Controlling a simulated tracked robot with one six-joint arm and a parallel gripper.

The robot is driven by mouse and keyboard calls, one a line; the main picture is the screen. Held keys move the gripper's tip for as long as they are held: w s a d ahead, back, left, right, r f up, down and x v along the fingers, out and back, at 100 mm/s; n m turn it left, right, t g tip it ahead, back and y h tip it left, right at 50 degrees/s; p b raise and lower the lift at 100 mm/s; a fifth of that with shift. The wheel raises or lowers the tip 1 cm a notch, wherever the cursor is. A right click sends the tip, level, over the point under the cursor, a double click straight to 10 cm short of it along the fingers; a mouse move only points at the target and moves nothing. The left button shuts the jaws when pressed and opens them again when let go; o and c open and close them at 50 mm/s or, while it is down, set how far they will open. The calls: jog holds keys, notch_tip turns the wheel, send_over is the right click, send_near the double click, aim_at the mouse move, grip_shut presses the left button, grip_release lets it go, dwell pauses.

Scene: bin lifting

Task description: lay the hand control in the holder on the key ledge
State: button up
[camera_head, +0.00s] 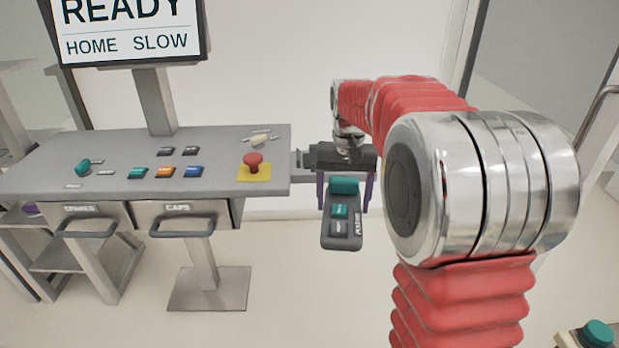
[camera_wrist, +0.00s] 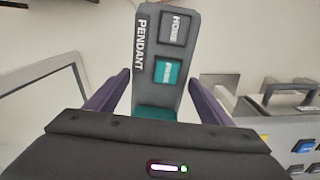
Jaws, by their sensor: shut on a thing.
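The hand control (camera_head: 342,228) is a grey pendant with a teal grip, a teal key and a grey key. It hangs in my gripper (camera_head: 345,188), which is shut on it with purple fingers on either side, beyond the console's right end. In the wrist view the hand control (camera_wrist: 172,40) reads PENDANT and sits between the fingers of my gripper (camera_wrist: 160,78). The key ledge (camera_head: 225,178) is the grey console top with coloured keys. A small grey bracket (camera_head: 298,159) at its right end is partly hidden by my gripper; I cannot tell if it is the holder.
A red stop button (camera_head: 253,162) on a yellow base stands near the ledge's right end. Drawers (camera_head: 180,213) with handles sit below, and a screen (camera_head: 130,30) rises behind. A teal-topped box (camera_head: 597,334) is at lower right. Open floor lies below the hand control.

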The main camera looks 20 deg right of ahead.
jog(key=w+a+f+n, duration=0.2)
jog(key=a+f, duration=0.2)
jog(key=a, duration=0.2)
jog(key=w+a+f+n, duration=0.2)
jog(key=a+f+n, duration=0.1)
jog(key=a, duration=0.3)
jog(key=shift+w+a+f, duration=0.35)
jog(key=shift+a+f, duration=0.05)
jog(key=shift+f, duration=0.3)
